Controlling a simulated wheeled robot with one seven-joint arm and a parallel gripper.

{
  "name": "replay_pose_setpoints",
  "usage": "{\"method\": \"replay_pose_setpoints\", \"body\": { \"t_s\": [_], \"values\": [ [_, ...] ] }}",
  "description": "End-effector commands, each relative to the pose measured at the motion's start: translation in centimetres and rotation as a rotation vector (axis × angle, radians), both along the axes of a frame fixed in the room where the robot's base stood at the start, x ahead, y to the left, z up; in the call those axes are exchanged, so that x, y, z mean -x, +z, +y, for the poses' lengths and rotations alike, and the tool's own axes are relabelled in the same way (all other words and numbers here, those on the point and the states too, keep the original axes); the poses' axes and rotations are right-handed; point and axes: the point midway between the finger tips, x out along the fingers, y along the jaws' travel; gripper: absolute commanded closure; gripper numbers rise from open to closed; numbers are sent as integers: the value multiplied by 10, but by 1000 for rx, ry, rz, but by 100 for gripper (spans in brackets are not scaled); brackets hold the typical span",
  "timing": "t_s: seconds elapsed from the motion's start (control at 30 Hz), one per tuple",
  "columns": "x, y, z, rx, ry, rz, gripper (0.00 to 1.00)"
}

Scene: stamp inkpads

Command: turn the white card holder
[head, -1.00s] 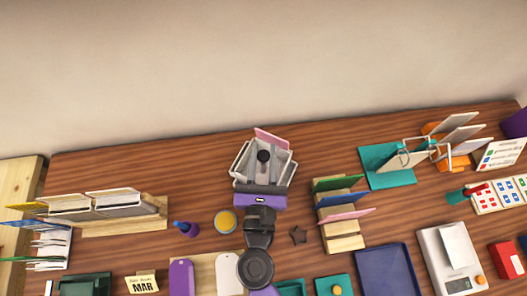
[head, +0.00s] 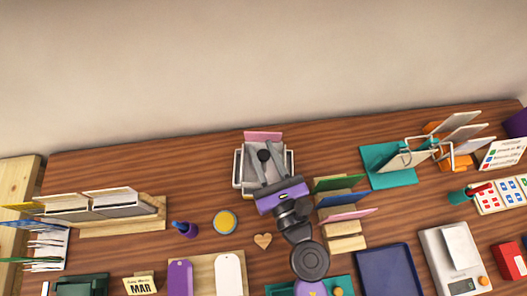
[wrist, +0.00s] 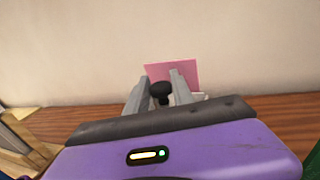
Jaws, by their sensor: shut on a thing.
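The white card holder (head: 238,168) stands towards the back of the table, with its sides roughly square to the picture. A pink card (head: 263,136) stands at its back; it also shows in the wrist view (wrist: 181,72). A black knob (head: 264,155) rises from the holder's middle. My gripper (head: 265,157) reaches in from the lower right and is shut on the knob, a grey finger on either side of it. In the wrist view the knob (wrist: 161,91) sits between the finger ends. My gripper hides the holder's front part.
A wooden rack with coloured cards (head: 341,228) stands close right of my gripper. A yellow-topped round tin (head: 225,222) and a brown heart (head: 263,241) lie to the left. A teal holder (head: 390,180) stands further right.

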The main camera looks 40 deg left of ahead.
Motion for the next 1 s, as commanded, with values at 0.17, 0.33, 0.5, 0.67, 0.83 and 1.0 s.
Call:
{"method": "replay_pose_setpoints", "body": {
  "t_s": [0.17, 0.33, 0.5, 0.67, 0.83, 1.0],
  "values": [
    [0, 0, 0, 0, 29, 1, 100],
    [0, 0, 0, 0, 42, 1, 100],
    [0, 0, 0, 0, 44, 1, 100],
    [0, 0, 0, 0, 43, 1, 100],
    [0, 0, 0, 0, 43, 1, 52],
    [0, 0, 0, 0, 42, 1, 52]
  ]
}}
